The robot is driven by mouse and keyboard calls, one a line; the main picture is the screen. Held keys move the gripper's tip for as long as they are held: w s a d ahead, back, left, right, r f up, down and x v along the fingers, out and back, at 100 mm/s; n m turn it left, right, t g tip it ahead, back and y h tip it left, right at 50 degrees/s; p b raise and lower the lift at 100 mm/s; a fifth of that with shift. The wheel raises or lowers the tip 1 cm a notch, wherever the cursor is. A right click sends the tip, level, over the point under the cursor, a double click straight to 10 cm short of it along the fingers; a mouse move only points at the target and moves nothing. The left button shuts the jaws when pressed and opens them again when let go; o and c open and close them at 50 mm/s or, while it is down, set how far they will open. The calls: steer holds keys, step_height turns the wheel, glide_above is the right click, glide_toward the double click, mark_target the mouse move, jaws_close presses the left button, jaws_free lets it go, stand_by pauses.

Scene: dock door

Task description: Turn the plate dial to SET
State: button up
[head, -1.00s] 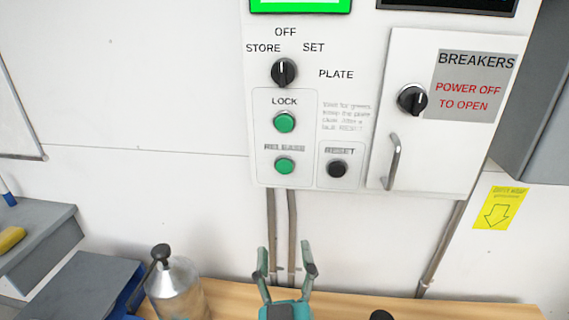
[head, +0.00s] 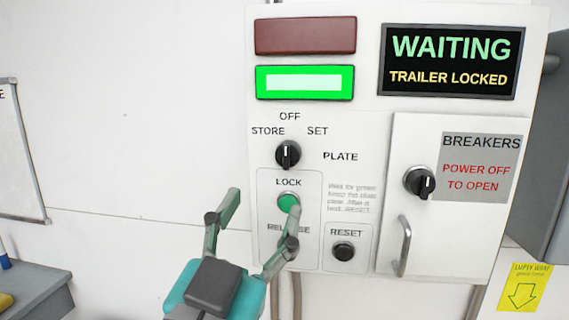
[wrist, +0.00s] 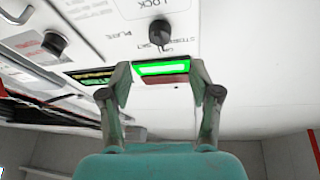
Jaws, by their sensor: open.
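The plate dial (head: 288,155) is a black knob with a white pointer line, upright toward OFF. STORE is printed to its upper left, SET to its upper right and PLATE to its right. It also shows upside down in the wrist view (wrist: 158,33), ahead of and beyond the fingers. My gripper (head: 263,203) is open and empty, below and left of the dial in the head view, apart from it. Its right finger covers the RELEASE button and reaches the lower edge of the green LOCK button (head: 289,202). In the wrist view the open fingers (wrist: 159,75) frame the lit green lamp.
A display (head: 449,62) reads WAITING, TRAILER LOCKED. A green lamp (head: 304,82) is lit below a dark red one (head: 305,36). The black RESET button (head: 344,251), breaker knob (head: 420,182) and door handle (head: 402,246) are on the right.

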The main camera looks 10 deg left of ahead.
mark_target(284, 163)
steer(key=x, duration=0.9)
steer(key=shift+w+d+r, duration=0.1)
steer(key=shift+w+r, duration=0.05)
steer(key=shift+w, duration=0.15)
steer(key=shift+c, duration=0.2)
steer(key=c, duration=1.1)
